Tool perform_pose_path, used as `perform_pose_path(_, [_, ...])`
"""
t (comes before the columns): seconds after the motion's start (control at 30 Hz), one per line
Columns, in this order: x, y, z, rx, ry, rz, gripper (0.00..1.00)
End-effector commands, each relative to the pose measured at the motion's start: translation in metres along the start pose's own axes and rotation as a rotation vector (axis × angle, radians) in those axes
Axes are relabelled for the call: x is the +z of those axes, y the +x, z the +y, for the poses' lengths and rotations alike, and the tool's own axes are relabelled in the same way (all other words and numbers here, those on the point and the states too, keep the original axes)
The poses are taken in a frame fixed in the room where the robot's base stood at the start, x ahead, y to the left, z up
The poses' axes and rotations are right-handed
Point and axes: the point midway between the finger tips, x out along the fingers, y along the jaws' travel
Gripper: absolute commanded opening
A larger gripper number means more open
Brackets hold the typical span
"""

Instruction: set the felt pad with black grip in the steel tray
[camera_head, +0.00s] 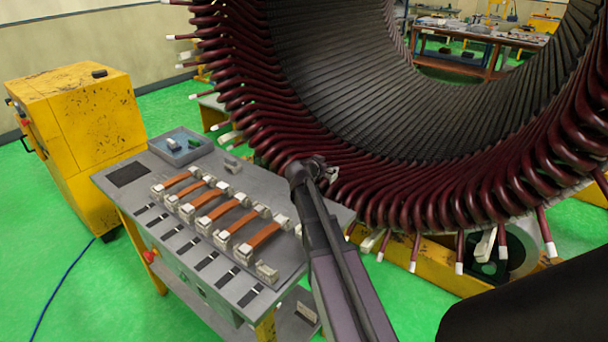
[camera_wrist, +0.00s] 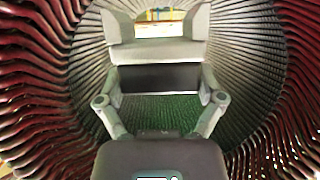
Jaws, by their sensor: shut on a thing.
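My gripper (camera_wrist: 158,52) is shut on the felt pad with black grip. The dark block (camera_wrist: 158,77) of its grip shows between the fingers in the wrist view. A pale grey bar lies just beyond it, and I cannot tell whether that is felt or finger. In the head view my gripper (camera_head: 305,170) is dark and small, in front of the winding's lower left, and the pad cannot be made out. The steel tray (camera_head: 160,150) sits on the far left corner of the bench, to the left of my gripper. A small green thing and a pale blue thing lie in it.
The grey bench (camera_head: 245,290) carries several orange-brown straps on white blocks. The large stator (camera_head: 260,135), with dark red coils and protruding white-tipped leads, rises close behind my gripper. A yellow cabinet (camera_head: 85,130) stands at the left. Room above the bench is free.

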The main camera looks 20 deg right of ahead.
Motion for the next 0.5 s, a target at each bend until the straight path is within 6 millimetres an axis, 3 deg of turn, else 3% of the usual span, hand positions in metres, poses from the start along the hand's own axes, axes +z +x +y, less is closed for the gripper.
perform_pose_path(0.03, [-0.005,0.015,0.009,0.003,0.001,0.001,0.29])
perform_pose_path(0.2, [-0.021,0.053,0.038,0.0,0.0,0.005,0.29])
perform_pose_path(0.5, [-0.035,0.087,0.069,-0.004,-0.002,0.009,0.29])
